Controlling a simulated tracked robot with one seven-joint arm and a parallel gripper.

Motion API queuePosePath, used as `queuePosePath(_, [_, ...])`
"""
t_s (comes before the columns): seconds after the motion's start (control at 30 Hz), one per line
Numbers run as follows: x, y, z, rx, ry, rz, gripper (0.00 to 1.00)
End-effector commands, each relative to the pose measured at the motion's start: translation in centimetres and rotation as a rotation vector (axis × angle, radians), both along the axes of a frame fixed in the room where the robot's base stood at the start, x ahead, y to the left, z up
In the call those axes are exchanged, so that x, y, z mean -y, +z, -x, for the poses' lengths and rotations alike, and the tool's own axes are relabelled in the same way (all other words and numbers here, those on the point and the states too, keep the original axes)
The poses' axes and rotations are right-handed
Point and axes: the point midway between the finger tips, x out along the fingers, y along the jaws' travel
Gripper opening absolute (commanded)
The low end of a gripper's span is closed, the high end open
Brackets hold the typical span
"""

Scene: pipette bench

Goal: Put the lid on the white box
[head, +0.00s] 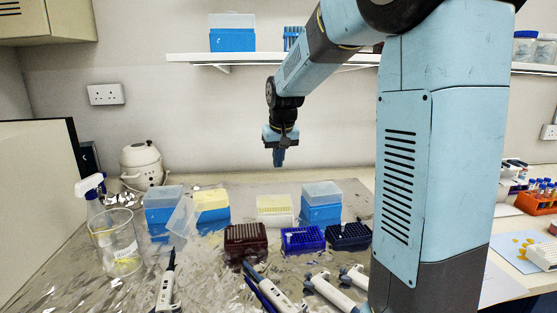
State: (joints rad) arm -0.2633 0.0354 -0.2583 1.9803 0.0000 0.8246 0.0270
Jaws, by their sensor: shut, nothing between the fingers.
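The white box (276,219) stands on the bench in the middle of the head view, with a pale cream top and no lid visible on it. A clear, see-through lid (181,217) stands tilted at the left, in front of a blue box and the yellow box; whether it leans on either I cannot tell. My gripper (279,163) hangs in the air above and behind the white box, fingers pointing down, shut and empty. It is well apart from the box and the lid.
Dark red (246,240), blue (302,240) and navy (348,236) racks stand in front. Pipettes (276,293) lie nearer. A beaker (116,245) stands left; a shelf (270,58) runs behind.

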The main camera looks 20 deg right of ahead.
Motion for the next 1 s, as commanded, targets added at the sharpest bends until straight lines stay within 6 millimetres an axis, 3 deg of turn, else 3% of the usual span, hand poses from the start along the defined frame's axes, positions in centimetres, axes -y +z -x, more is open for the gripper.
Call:
queuePosePath(0.57, [0.0, -0.2, -0.2, -0.008, 0.0, 0.001, 0.0])
queuePosePath(1.0, [0.1, -7.0, -4.2, -0.246, -0.003, -0.003, 0.0])
